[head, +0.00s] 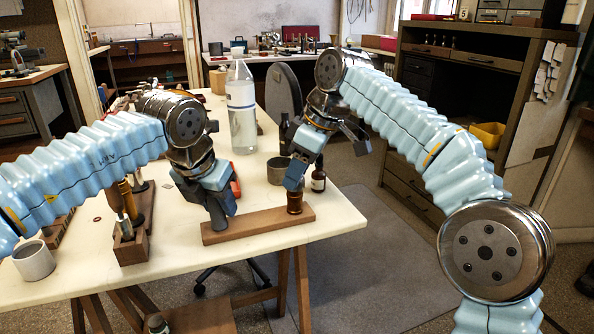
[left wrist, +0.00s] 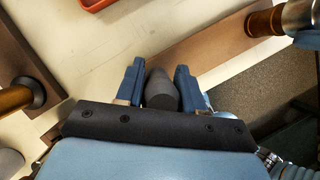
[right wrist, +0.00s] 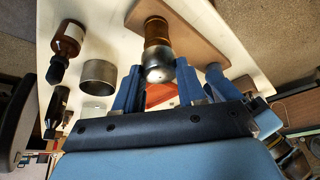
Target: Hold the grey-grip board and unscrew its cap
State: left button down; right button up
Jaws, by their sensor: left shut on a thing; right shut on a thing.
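The wooden board (head: 258,226) lies on the white table near its front edge. A dark grey grip (left wrist: 161,90) stands on its left part. My left gripper (head: 219,208) is shut on this grip, one finger on each side in the left wrist view. The cap (head: 294,204), brown and ringed, stands upright at the board's right end. In the right wrist view the cap (right wrist: 157,45) shows a shiny metal top. My right gripper (head: 296,182) comes down from above and is shut on the cap's top. Any thread under the cap is hidden.
A clear bottle (head: 241,108), a metal cup (head: 278,171) and a small brown bottle (head: 318,180) stand behind the board. A wooden rack with tools (head: 132,247) and a white mug (head: 34,262) are at the left. The table's front edge is close to the board.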

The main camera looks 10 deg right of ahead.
jog(key=n+g, duration=0.1)
jog(key=n, duration=0.1)
jog(key=shift+n, duration=0.4)
jog(key=o, duration=1.3)
jog(key=shift+c, duration=0.2)
